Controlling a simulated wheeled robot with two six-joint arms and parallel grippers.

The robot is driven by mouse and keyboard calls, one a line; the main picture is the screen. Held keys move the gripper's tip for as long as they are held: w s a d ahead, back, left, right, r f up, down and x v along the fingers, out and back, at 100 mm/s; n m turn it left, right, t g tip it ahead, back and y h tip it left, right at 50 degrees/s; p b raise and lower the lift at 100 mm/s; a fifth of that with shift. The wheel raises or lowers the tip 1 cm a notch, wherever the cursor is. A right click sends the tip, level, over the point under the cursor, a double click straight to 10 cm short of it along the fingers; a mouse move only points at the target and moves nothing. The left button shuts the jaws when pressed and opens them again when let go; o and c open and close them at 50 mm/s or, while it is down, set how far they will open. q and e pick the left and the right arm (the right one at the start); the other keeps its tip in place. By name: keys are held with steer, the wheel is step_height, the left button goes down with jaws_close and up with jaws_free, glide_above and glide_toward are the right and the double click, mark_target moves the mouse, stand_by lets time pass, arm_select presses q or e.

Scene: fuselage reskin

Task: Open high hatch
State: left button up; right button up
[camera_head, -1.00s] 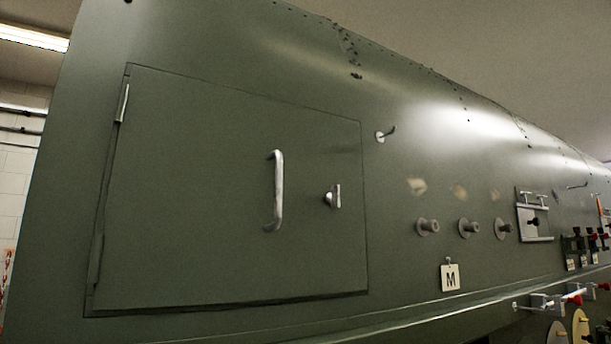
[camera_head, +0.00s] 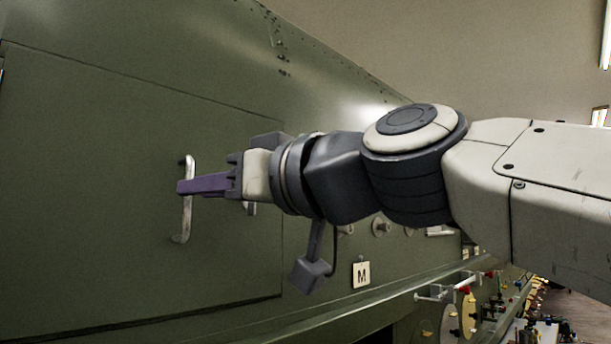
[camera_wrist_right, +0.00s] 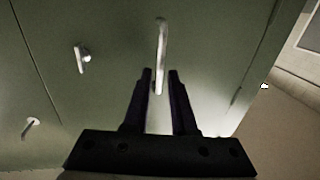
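The high hatch (camera_head: 90,200) is a large green door in the green fuselage side, and it looks shut, flush with the skin. Its silver upright bar handle (camera_head: 187,218) stands out from the door. My right gripper (camera_head: 181,187) is at the handle's middle, its purple fingers overlapping the bar. In the right wrist view the gripper (camera_wrist_right: 160,72) is open, and the handle (camera_wrist_right: 161,45) lies in line with the gap between the fingers. Whether the bar is fully between them I cannot tell. The latch (camera_wrist_right: 83,58) shows beside the handle there. My left gripper is not in view.
A hook-like fitting (camera_wrist_right: 31,127) is on the skin beyond the hatch edge. A tag marked M (camera_head: 361,275) hangs below my right arm. Round knobs (camera_head: 381,227) are partly hidden behind the arm. A ledge (camera_head: 350,318) runs along the fuselage below.

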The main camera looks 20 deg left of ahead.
mark_target(186, 228)
steer(key=shift+w+a+p, duration=0.2)
steer(key=shift+a+p, duration=0.15)
steer(key=shift+a, duration=0.65)
steer(key=shift+w+a+p, duration=0.15)
steer(key=shift+a+p, duration=0.2)
steer(key=shift+a, duration=0.6)
jaws_close()
